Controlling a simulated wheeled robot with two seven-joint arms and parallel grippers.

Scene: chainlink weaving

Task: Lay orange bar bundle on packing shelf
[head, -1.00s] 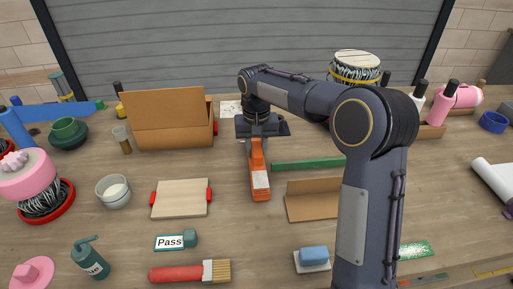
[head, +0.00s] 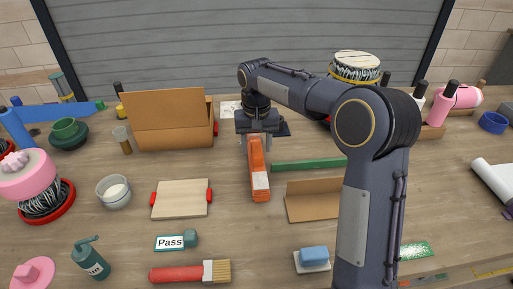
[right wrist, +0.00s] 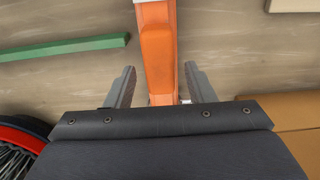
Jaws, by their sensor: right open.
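The orange bar bundle (head: 259,172) lies lengthwise on the wooden table near the middle of the head view, with a white patch near its front end. It also shows in the right wrist view (right wrist: 157,55). My right gripper (head: 259,143) is at the bundle's far end. In the right wrist view its fingers (right wrist: 160,78) are open, one on each side of the bundle, with a gap on both sides. No packing shelf can be clearly told in these views. My left gripper is out of view.
A green bar (head: 309,164) lies right of the bundle, and a cardboard piece (head: 313,207) is in front of it. A wooden board (head: 180,199) with red handles lies to the left. An open cardboard box (head: 172,135) stands behind. Clear table lies in front of the bundle.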

